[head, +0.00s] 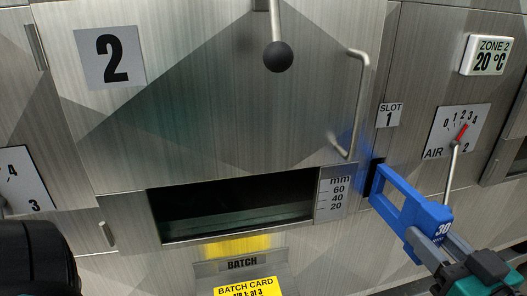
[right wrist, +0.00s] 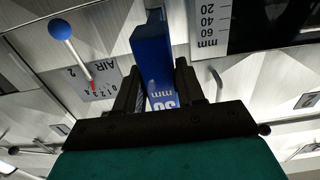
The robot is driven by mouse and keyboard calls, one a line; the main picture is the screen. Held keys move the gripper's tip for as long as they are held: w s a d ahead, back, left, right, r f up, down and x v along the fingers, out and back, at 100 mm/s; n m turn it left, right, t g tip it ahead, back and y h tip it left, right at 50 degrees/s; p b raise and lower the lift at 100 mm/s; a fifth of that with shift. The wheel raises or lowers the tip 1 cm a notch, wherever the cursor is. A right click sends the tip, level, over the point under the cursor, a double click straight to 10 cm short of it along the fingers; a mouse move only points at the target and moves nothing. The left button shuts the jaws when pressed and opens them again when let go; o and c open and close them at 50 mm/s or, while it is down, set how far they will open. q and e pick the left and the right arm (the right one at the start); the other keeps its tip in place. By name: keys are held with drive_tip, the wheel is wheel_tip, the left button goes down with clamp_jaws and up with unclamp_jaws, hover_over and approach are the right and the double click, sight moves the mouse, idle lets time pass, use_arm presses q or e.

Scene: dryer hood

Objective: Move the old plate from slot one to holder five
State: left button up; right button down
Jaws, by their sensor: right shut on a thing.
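The old plate (head: 432,212) is a blue piece with an open frame-like handle and a white label reading 30. It stands at the dark opening of slot one (head: 376,176), under the SLOT 1 label; how far it reaches in is hard to tell. My right gripper (head: 428,245) is shut on the plate's near end. The right wrist view shows the blue plate (right wrist: 152,55) between the two black fingers (right wrist: 157,88), with its mm label facing the camera. Holder five is not seen.
Left of the slot is a wide dark opening (head: 238,207) with a mm scale (head: 332,195) beside it. A bent handle (head: 362,100) and a black-knobbed lever (head: 278,57) stick out of the panel. The AIR lever (head: 453,165) stands right behind the plate.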

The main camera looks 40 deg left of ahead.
drive_tip(key=shift+s+d, duration=0.1)
drive_tip(key=shift+d, duration=0.1)
idle(0.7)
drive_tip(key=shift+s+d, duration=0.4)
drive_tip(key=shift+d, duration=0.2)
drive_tip(key=shift+v, duration=1)
drive_tip(key=b+v, duration=0.1)
drive_tip(key=v, duration=0.9)
drive_tip(key=shift+r, duration=0.1)
